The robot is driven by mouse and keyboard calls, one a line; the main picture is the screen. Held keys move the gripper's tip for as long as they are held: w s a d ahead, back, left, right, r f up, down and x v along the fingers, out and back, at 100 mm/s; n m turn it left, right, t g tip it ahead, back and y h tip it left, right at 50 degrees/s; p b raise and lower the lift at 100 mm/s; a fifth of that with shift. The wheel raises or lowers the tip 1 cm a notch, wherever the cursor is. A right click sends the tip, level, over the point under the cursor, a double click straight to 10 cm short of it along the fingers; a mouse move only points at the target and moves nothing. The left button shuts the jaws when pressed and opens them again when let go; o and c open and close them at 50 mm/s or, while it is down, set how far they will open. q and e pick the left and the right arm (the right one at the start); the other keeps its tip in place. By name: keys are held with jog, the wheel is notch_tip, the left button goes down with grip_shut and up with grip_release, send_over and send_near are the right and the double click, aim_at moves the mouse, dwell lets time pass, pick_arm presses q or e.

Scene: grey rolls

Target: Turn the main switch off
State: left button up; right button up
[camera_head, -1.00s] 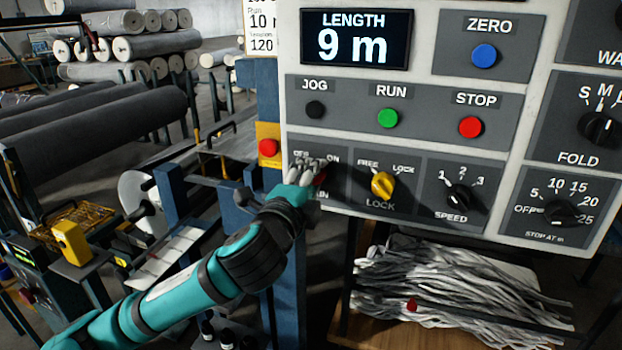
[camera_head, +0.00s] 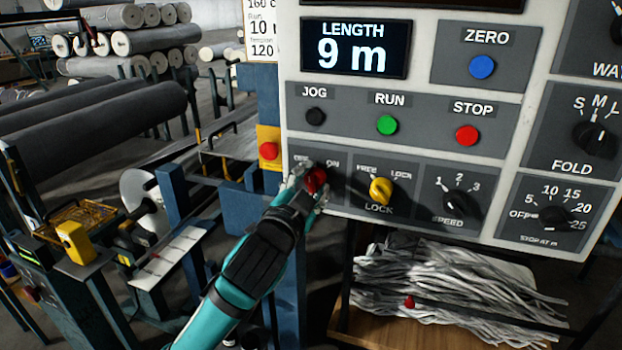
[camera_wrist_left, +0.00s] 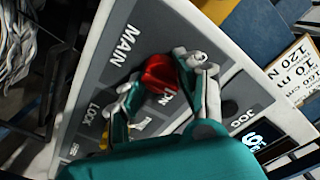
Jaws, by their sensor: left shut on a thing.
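The main switch is a red knob (camera_head: 316,180) at the lower left of the control panel, with OFF and ON marks above it. It also shows in the left wrist view (camera_wrist_left: 158,73), beside the word MAIN. My left gripper (camera_head: 307,184) is at the knob, with its fingers on either side of it, shut on it. In the left wrist view the two fingers (camera_wrist_left: 160,80) flank the red knob. Which mark the knob points to is hard to tell. My right gripper is not in view.
Close by on the panel are the yellow LOCK knob (camera_head: 381,191), the black SPEED knob (camera_head: 454,203) and the green RUN button (camera_head: 387,125). A red button on a yellow box (camera_head: 268,151) sits just left of the panel. A heap of grey strips (camera_head: 440,285) lies below.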

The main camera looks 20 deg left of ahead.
pick_arm(q)
jog(key=n+p, duration=0.1)
jog(key=n, duration=0.2)
jog(key=shift+n+p, duration=0.3)
jog(key=shift+n, duration=0.1)
jog(key=shift+n+p, duration=0.9)
jog(key=shift+n, duration=1)
jog(key=o, duration=1.2)
jog(key=shift+c, duration=0.2)
jog(key=shift+s, duration=0.1)
jog(key=s, duration=0.7)
jog(key=shift+s, duration=0.15)
